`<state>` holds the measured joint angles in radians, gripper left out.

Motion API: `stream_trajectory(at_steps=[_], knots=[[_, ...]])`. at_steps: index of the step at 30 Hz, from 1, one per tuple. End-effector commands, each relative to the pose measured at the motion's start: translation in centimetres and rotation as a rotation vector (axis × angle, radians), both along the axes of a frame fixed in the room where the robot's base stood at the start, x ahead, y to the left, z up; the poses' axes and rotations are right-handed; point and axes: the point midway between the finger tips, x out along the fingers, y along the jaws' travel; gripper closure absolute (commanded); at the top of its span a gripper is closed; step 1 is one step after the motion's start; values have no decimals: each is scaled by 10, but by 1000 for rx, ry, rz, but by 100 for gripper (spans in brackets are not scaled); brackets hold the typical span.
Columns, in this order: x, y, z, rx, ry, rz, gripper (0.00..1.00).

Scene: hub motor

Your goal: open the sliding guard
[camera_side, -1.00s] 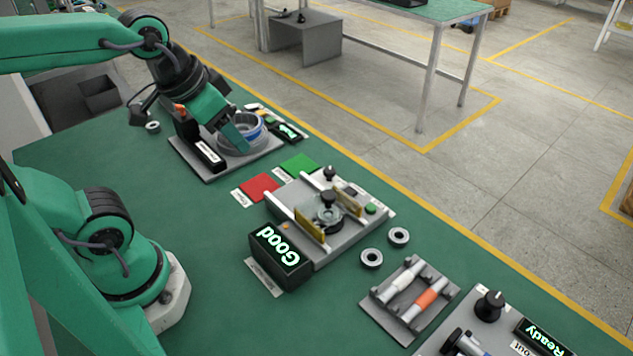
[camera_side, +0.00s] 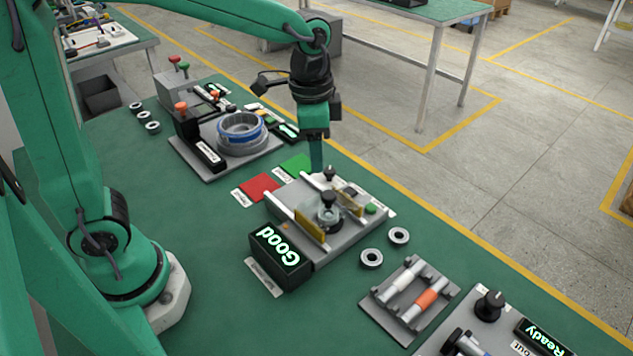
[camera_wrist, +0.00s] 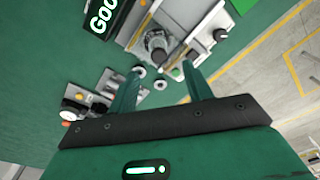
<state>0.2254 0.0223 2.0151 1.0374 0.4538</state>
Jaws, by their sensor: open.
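The sliding guard (camera_side: 310,229) is on the grey test station in the middle of the bench. It looks like a clear cover with amber side panels, around a part with a black knob (camera_side: 328,198). I cannot tell how far along its rails it sits. My gripper (camera_side: 316,167) points down above the station's far edge, close to a small black knob (camera_side: 329,173), apart from the guard. In the wrist view the two fingers (camera_wrist: 160,70) are spread with nothing between them. The station (camera_wrist: 190,20) and its large dark knob (camera_wrist: 157,42) lie beyond the fingertips.
A "Good" display (camera_side: 281,255) stands at the station's near left. Red (camera_side: 257,187) and green (camera_side: 299,163) pads lie to its left. Two rings (camera_side: 371,258) and a roller tray (camera_side: 410,297) lie to its right. A blue-ringed hub fixture (camera_side: 241,130) stands farther left.

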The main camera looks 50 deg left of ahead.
Motion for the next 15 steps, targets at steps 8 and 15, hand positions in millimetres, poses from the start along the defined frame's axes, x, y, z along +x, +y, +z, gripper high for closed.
stream_trajectory(at_steps=[8, 15], knots=[[16, -17, -20, 18, 60, -99, 50], [18, -18, -22, 18, 65, -108, 50]])
